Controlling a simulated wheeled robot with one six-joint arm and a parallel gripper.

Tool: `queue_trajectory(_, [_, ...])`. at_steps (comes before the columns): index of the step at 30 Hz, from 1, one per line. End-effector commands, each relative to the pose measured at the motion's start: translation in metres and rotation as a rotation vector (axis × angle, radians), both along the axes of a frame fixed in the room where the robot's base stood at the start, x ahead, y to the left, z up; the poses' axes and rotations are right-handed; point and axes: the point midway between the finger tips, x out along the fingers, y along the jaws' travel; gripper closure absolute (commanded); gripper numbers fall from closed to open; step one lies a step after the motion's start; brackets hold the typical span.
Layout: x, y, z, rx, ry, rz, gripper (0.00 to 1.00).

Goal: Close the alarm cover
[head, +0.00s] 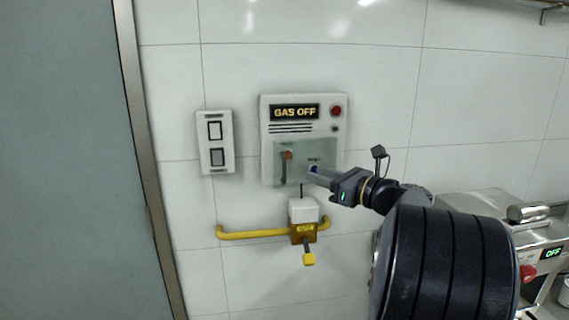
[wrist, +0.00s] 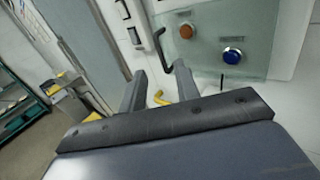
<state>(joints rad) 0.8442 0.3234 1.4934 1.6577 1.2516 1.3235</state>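The white alarm panel (head: 265,130) is on the tiled wall, with a lit GAS OFF display and a red light. A greenish see-through cover (head: 300,148) lies over its lower half; it also shows in the wrist view (wrist: 210,48). An orange button (wrist: 186,31) and a blue button (wrist: 233,55) show at the cover. I cannot tell whether the cover is flush with the panel. My gripper (head: 314,177) is at the cover's lower right in the head view. In the wrist view its two fingers (wrist: 158,82) stand apart with nothing seen held between them. Contact with the cover is unclear.
A white switch plate (head: 216,142) is left of the panel. A yellow pipe (head: 255,234) with a valve (head: 303,232) runs below it. A grey door (head: 65,160) is at the left. A metal machine (head: 475,207) with an OFF display stands at the right.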

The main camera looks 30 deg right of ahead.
Motion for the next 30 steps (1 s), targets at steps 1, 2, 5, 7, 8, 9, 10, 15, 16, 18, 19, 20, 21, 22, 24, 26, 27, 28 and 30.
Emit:
queue_trajectory(1, [0.008, 0.005, 0.001, -0.001, 0.000, 0.006, 0.69])
queue_trajectory(2, [0.012, 0.007, 0.001, -0.001, 0.000, 0.006, 0.69])
queue_trajectory(5, [0.030, 0.015, 0.001, -0.002, 0.001, 0.007, 0.69])
queue_trajectory(7, [0.043, 0.021, 0.001, -0.002, 0.002, 0.007, 0.69])
queue_trajectory(8, [0.049, 0.023, 0.001, -0.002, 0.002, 0.007, 0.69])
queue_trajectory(9, [0.055, 0.026, 0.001, -0.003, 0.002, 0.007, 0.69])
queue_trajectory(10, [0.060, 0.028, 0.001, -0.003, 0.002, 0.007, 0.69])
queue_trajectory(15, [0.081, 0.036, 0.001, -0.004, 0.002, 0.005, 0.69])
queue_trajectory(16, [0.083, 0.037, 0.000, -0.005, 0.001, 0.005, 0.69])
queue_trajectory(18, [0.087, 0.039, 0.000, -0.005, 0.002, 0.003, 0.69])
queue_trajectory(19, [0.089, 0.039, 0.000, -0.005, 0.002, 0.003, 0.69])
queue_trajectory(20, [0.089, 0.040, 0.000, -0.005, 0.001, 0.003, 0.69])
queue_trajectory(21, [0.090, 0.040, 0.000, -0.006, 0.001, 0.003, 0.69])
queue_trajectory(22, [0.090, 0.040, 0.000, -0.006, 0.001, 0.003, 0.69])
queue_trajectory(24, [0.090, 0.040, -0.001, -0.006, 0.001, 0.003, 0.69])
queue_trajectory(26, [0.090, 0.040, -0.001, -0.006, 0.001, 0.003, 0.69])
queue_trajectory(27, [0.090, 0.040, -0.001, -0.006, 0.001, 0.003, 0.69])
queue_trajectory(28, [0.090, 0.040, -0.001, -0.006, 0.001, 0.003, 0.69])
queue_trajectory(30, [0.090, 0.040, -0.001, -0.006, 0.001, 0.003, 0.75])
